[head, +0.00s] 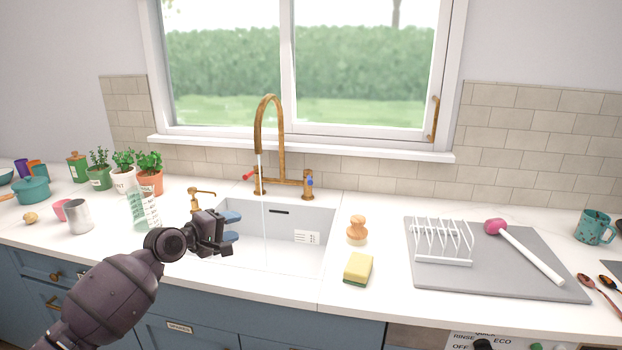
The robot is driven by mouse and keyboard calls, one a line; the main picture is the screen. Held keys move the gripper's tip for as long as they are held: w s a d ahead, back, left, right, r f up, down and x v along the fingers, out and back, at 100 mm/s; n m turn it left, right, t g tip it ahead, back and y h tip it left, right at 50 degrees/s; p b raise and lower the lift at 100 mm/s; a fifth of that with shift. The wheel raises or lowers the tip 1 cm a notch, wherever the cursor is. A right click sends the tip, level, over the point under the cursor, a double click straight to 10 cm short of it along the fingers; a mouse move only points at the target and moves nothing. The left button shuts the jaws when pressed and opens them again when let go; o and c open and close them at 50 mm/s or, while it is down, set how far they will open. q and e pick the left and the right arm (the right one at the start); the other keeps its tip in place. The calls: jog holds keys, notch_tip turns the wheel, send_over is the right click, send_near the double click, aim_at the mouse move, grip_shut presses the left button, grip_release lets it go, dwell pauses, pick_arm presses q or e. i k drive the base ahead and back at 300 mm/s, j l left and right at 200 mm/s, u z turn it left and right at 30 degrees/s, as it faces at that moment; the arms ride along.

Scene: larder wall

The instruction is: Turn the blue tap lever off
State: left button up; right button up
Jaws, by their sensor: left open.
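The brass tap (269,145) stands behind the white sink (285,252), with a thin stream of water falling from its spout into the basin. The blue tap lever (309,182) is on the tap's right side and a red lever (248,176) is on its left side. My right gripper is not in view.
A brass soap pump (201,196) stands behind my left gripper. A wooden brush (357,229) and a yellow-green sponge (358,268) sit right of the sink. A white rack (442,243) stands on a grey mat (500,278). Potted herbs (149,173) line the back left.

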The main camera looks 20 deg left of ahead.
aim_at(308, 173)
jog(key=i, duration=0.9)
